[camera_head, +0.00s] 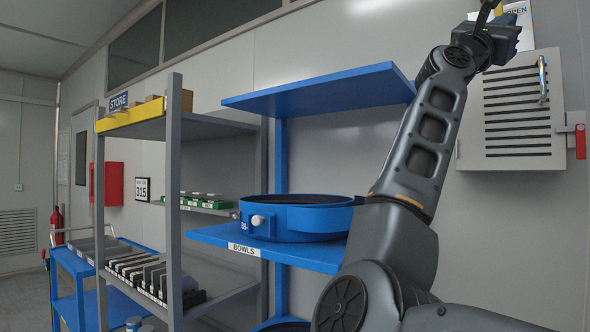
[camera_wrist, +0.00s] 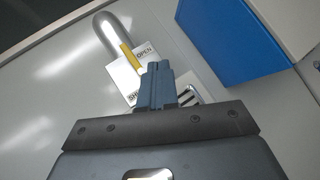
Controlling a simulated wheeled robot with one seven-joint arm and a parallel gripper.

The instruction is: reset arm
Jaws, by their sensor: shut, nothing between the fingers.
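My arm is raised on the right side of the head view, bent upward. My gripper shows in the wrist view (camera_wrist: 157,70) with its two blue-grey fingers together and nothing between them. In the head view the arm's end is at the top right, in front of the wall above a grey louvred cabinet (camera_head: 515,115); the fingertips are not clear there.
A blue shelf unit (camera_head: 310,90) labelled BOWLS holds a round blue bowl (camera_head: 300,222) left of my arm. A grey STORE rack (camera_head: 173,200) stands farther left, with a blue cart (camera_head: 70,265) behind it. A red handle (camera_head: 580,142) is at far right.

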